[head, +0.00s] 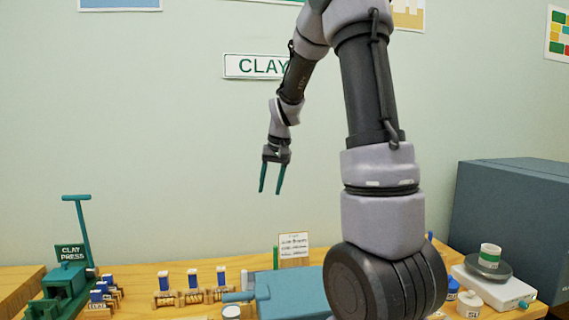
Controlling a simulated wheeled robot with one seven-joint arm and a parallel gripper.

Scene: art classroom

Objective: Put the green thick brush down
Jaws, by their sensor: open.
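My gripper (270,193) hangs in the air in front of the pale green wall, well above the table. Its two teal fingers point down and are apart, with nothing visible between them. I cannot make out the green thick brush for certain. A thin green upright piece (276,258) shows at the left edge of a small white card, below my gripper; I cannot tell what it is. My own arm hides part of the table at the right of centre.
The wooden table (140,274) runs along the wall. A green clay press (68,278) stands at left, with small blue-topped items on wooden racks (193,295) beside it. A teal box (292,295) is at centre front. A white-based wheel (490,285) and a large grey box (515,225) stand at right.

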